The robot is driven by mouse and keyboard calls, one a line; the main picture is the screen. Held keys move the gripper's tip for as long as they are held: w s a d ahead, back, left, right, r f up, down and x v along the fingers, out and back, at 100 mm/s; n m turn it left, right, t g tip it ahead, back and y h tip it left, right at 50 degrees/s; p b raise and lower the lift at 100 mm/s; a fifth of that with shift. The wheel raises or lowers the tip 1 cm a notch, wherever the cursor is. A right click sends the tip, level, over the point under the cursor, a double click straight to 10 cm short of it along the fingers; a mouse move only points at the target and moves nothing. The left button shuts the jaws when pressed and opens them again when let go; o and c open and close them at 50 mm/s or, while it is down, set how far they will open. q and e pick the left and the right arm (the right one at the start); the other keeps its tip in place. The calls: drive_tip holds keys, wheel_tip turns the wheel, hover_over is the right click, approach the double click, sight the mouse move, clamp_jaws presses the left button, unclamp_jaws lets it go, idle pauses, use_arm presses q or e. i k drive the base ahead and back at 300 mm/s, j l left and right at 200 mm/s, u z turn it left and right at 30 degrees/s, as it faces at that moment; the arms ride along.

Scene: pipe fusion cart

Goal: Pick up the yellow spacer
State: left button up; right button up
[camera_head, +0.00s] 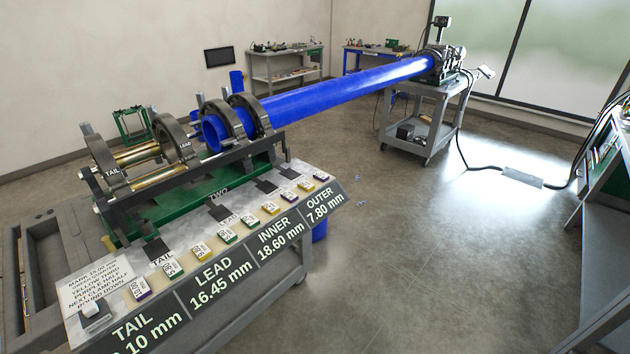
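Small blocks with yellow, green and purple edges stand in a row along the front of the cart's light top. One yellow spacer (200,251) sits behind the LEAD label, between green-edged blocks. Another yellow-edged block (270,208) sits further along, behind the INNER label. A third yellow-looking block (305,186) is near the OUTER end, between purple-edged ones. Their printed numbers are too small to read surely. Neither of my grippers is in view.
The clamp fixture (185,140) with rings marked TAIL and LEAD stands behind the blocks. A long blue pipe (340,88) runs from it to a far grey cart (425,100). A printed card (97,282) lies at the near left. Open floor (430,240) lies to the right.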

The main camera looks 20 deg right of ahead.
sight(200, 250)
drive_tip(key=j+z, duration=0.25)
drive_tip(key=z, duration=0.15)
drive_tip(key=j+z, duration=0.25)
drive_tip(key=z, duration=0.2)
